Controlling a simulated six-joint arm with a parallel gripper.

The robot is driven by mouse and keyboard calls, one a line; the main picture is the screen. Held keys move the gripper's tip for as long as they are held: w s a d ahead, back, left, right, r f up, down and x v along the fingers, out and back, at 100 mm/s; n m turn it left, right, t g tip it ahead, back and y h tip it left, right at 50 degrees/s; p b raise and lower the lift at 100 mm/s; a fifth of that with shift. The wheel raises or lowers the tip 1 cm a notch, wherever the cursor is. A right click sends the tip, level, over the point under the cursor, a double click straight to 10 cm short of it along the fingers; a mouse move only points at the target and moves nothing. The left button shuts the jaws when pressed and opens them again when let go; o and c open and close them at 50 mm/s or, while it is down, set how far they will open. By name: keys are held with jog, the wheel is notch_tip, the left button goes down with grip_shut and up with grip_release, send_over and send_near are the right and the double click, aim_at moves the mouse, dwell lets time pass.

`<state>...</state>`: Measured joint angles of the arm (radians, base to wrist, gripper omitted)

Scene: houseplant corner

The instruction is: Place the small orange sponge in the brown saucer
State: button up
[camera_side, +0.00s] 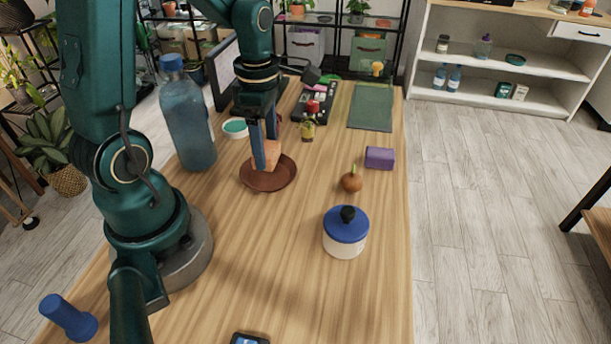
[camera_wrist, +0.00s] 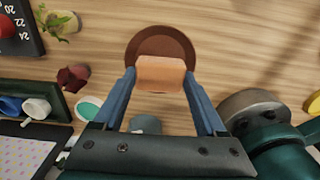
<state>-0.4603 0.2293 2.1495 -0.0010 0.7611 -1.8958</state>
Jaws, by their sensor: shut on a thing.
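The small orange sponge (camera_wrist: 160,73) is between the fingers of my gripper (camera_wrist: 160,85), which is shut on it. In the side view the sponge (camera_side: 273,158) shows beside a finger of my gripper (camera_side: 266,158), low over the brown saucer. The brown saucer (camera_side: 268,183) lies on the wooden table; in the wrist view its round rim (camera_wrist: 161,30) shows beyond the sponge, which covers part of it. I cannot tell whether the sponge touches the saucer.
A blue bottle (camera_side: 189,118) stands left of the saucer. An onion (camera_side: 351,181), a purple block (camera_side: 379,157) and a blue-lidded pot (camera_side: 345,236) are to its right. A teal-and-white bowl (camera_side: 235,128) and a small bottle (camera_side: 308,129) stand behind.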

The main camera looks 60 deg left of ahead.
aim_at(266, 149)
jog(key=shift+f, duration=1.65)
jog(key=o, duration=1)
jog(key=shift+f, duration=0.15)
jog(key=shift+o, duration=0.2)
